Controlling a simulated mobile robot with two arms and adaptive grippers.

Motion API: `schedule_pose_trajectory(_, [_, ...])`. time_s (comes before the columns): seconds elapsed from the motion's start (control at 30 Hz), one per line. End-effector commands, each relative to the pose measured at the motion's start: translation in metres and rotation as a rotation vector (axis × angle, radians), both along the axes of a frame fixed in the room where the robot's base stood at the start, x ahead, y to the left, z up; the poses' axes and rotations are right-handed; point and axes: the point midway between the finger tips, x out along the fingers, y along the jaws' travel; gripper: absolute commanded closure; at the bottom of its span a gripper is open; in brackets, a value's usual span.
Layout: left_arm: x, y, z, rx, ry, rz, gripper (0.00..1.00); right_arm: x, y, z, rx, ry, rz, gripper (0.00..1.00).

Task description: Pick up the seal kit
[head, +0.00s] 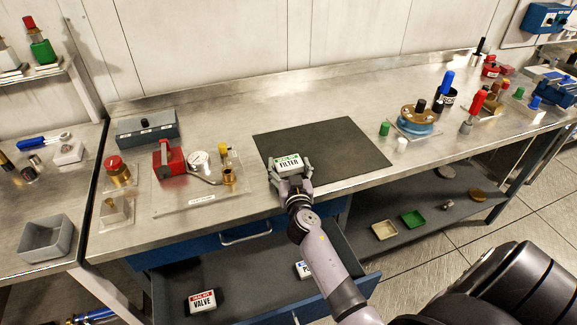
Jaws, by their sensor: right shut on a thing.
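A small white and dark box with a green band, labelled FILTER (288,161), is at the front edge of the dark mat (335,145) on the workbench. My right gripper (289,175) is shut on this seal kit, with its fingers at the box's sides. I cannot tell whether the box touches the mat or is just above it. Another seal kit with a red band, labelled VALVE (203,303), lies in the open drawer (250,275). A third box with a blue label (304,269) lies there too, partly hidden by my right arm. My left gripper is out of view.
A clear tray (200,200) with a red block (168,160) and brass parts stands left of the mat. A grey case (147,128) is behind it. A blue-based fitting (415,122) and tools stand to the right. The bench behind the mat is clear.

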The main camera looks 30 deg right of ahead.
Motion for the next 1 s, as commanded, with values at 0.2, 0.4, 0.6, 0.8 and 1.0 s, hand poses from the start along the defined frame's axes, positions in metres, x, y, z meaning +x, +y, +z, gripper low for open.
schedule_pose_trajectory(0.2, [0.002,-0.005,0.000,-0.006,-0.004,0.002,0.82,0.000,0.000,0.001,0.000,-0.001,0.000,0.56])
schedule_pose_trajectory(0.4, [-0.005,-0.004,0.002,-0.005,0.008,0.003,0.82,0.000,0.000,0.004,-0.001,-0.002,0.000,0.56])
schedule_pose_trajectory(0.6, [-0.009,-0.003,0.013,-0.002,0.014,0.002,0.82,0.000,-0.001,0.026,-0.001,-0.005,-0.001,0.56])
schedule_pose_trajectory(0.8, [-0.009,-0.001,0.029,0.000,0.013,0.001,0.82,0.000,-0.001,0.066,-0.002,-0.005,0.001,0.56])
schedule_pose_trajectory(1.0, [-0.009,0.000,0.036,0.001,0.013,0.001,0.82,0.001,0.000,0.116,-0.003,-0.010,0.001,0.56])
